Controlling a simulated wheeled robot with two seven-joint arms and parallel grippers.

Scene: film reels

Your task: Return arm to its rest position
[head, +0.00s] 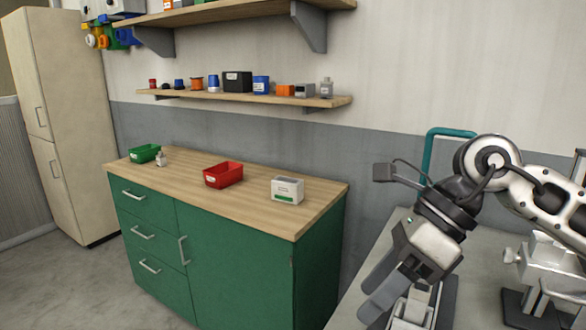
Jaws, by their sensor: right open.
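My right arm comes in from the right edge and reaches over the grey table. My right gripper (401,295) points down and to the left, open, with its fingers apart. A grey and white device sits on the table just below and behind the fingers; I cannot tell whether they touch it. My left gripper and arm are not in view. No film reel can be made out clearly.
A green cabinet with a wooden top (262,210) stands left of the grey table (490,262). On it are a green bin (144,153), a small bottle (160,158), a red bin (223,175) and a white box (287,189). A lower shelf (245,97) holds several small items.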

